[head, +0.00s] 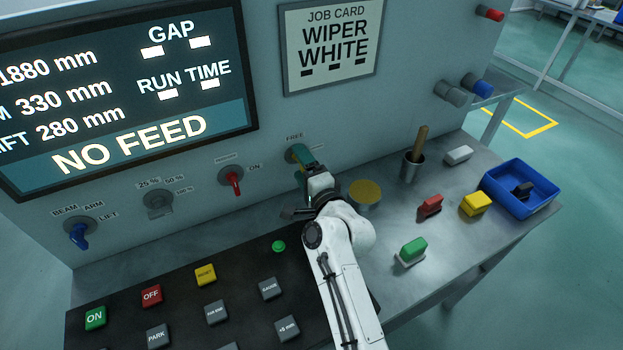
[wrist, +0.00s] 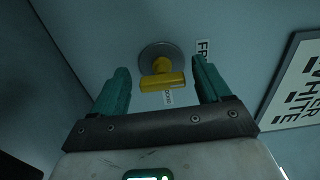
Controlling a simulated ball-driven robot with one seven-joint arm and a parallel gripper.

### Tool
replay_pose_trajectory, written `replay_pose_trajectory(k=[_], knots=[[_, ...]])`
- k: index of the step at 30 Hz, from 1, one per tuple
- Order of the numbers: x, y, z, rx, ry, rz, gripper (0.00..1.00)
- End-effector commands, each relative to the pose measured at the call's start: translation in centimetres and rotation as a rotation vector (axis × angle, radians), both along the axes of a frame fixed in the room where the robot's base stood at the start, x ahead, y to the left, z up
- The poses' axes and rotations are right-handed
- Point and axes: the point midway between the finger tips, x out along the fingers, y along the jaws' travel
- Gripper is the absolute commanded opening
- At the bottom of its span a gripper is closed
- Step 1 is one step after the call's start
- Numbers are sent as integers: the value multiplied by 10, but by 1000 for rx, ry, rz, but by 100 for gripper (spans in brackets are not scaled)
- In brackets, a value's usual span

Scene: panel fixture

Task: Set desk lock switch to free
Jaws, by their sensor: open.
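The desk lock switch (wrist: 162,81) is a yellow bar handle on a round grey base on the panel wall, in the upper middle of the wrist view. A partly cut-off label beginning "FR" is to its right, and a small label is just behind the handle. In the head view the switch (head: 292,152) is under the FREE label, mostly hidden by my gripper. My gripper (wrist: 160,76) has teal fingers, open and empty, one on each side of the handle with gaps to both. In the head view my gripper (head: 301,161) is at the wall.
A red-handled switch (head: 232,181) is left of it on the wall. A yellow-topped round can (head: 365,192) stands close right of my gripper. Beyond are a cup with a wooden handle (head: 413,163), coloured blocks and a blue bin (head: 519,189). A button desk (head: 215,312) lies at lower left.

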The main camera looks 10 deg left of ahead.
Motion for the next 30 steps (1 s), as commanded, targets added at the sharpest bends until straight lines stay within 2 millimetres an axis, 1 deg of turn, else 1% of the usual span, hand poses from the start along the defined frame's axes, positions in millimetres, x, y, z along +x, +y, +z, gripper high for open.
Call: replay_pose_trajectory(k=[9, 15, 21, 30], knots=[[-46, -31, -1, -2, 1, 0, 77], [-71, -48, -1, -1, 2, 0, 77], [-82, -55, 0, -1, 0, 1, 77], [-83, -55, 0, -1, 1, 1, 77]])
